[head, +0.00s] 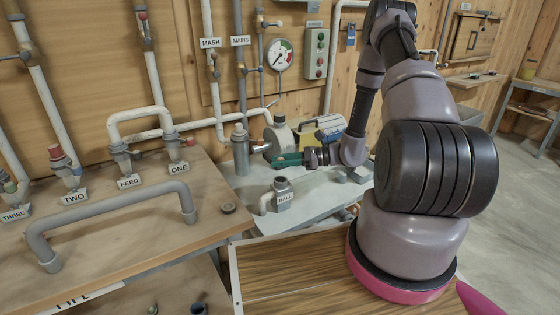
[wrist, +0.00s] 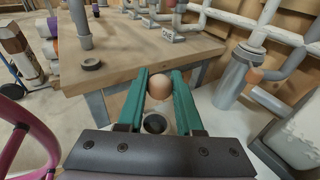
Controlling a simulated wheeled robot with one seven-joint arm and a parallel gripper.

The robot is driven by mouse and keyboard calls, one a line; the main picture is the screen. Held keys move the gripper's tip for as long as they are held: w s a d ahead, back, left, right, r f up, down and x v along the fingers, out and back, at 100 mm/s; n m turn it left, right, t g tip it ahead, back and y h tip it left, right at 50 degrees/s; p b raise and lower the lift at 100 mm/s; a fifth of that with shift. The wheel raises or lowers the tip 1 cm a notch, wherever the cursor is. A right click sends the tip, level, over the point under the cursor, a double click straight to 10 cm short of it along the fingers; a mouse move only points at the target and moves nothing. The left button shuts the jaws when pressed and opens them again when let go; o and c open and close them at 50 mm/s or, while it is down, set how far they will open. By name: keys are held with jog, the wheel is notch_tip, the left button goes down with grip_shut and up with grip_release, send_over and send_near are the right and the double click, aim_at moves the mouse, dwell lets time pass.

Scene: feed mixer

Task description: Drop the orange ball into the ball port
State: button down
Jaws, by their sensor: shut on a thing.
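My gripper (head: 276,160) has green fingers and is above the ball port in the head view. In the wrist view, my gripper (wrist: 160,80) is shut on the orange ball (wrist: 160,87), which sits between the fingertips. The ball cannot be made out in the head view. The ball port (head: 282,189) is a short grey upright pipe with a side elbow and a BALL label, on the pale bench. In the wrist view, a dark round opening (wrist: 155,124), seemingly the port's mouth, shows between the fingers, nearer the palm than the ball.
A grey upright cylinder (head: 240,152) and a yellow-and-grey device (head: 322,129) stand behind on the pale bench. The wooden table (head: 130,240) with a grey bent pipe (head: 115,213) and a dark ring (head: 228,208) is at the left. The bench front around the port looks clear.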

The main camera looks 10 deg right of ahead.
jog(key=shift+f, duration=3)
jog(key=shift+c, duration=2.4)
grip_release()
jog(key=v, duration=1)
jog(key=shift+d, duration=0.35)
jog(key=shift+s, duration=0.1)
